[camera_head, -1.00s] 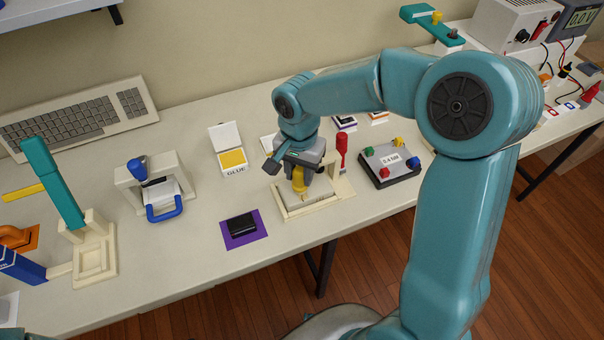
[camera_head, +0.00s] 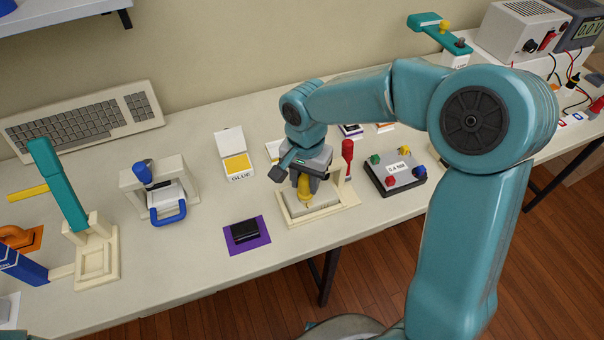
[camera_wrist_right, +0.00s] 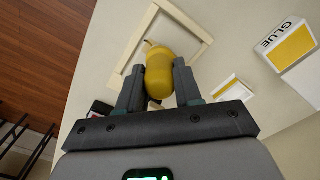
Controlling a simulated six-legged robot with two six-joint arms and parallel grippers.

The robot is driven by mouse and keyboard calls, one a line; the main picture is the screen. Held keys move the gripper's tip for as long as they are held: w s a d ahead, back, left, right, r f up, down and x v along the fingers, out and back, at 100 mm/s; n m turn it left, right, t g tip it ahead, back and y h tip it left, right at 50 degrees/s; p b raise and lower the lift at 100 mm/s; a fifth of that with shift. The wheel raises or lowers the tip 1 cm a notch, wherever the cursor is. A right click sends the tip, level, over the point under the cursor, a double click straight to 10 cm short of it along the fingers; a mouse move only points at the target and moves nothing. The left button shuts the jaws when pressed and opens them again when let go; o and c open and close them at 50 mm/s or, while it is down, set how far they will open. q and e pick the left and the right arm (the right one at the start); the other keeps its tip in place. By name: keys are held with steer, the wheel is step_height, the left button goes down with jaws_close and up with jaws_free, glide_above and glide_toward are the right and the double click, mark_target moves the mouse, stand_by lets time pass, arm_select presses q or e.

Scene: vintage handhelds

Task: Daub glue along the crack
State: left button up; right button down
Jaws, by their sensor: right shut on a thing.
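My right gripper (camera_head: 305,180) is shut on a yellow bulb-shaped applicator (camera_head: 304,189), which also shows between the fingers in the wrist view (camera_wrist_right: 159,76). The applicator points down over a pale panel (camera_head: 296,207) in a cream frame (camera_head: 330,212). In the wrist view a short dark line shows at the applicator's far end over the panel; I cannot tell whether it is the crack or the tip. Contact with the panel is also unclear. My left gripper is out of view.
A red-handled tool (camera_head: 347,152) stands close to the right of the frame. A grey box with coloured knobs (camera_head: 398,172) is further right. A black handheld (camera_head: 244,231) lies on a purple mat (camera_head: 261,238) at front left. A blue-handled fixture (camera_head: 167,211) stands further left.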

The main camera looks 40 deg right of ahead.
steer(key=shift+s+a, duration=0.15)
steer(key=shift+s, duration=0.45)
steer(key=shift+w, duration=0.55)
steer(key=shift+w+d+f+p, duration=0.1)
steer(key=shift+w+d+p, duration=0.15)
steer(key=shift+w, duration=0.45)
steer(key=shift+w+d+p, duration=0.25)
steer(key=shift+w, duration=0.45)
steer(key=shift+s, duration=0.1)
steer(key=shift+s+a+f+b, duration=0.1)
steer(key=shift+s+a+b, duration=0.1)
steer(key=shift+s+b, duration=0.35)
steer(key=shift+s+a+b, duration=0.15)
steer(key=shift+s+b, duration=0.05)
steer(key=shift+s, duration=0.45)
steer(key=shift+s+a+b, duration=0.15)
steer(key=shift+s, duration=0.5)
steer(key=shift+r, duration=0.2)
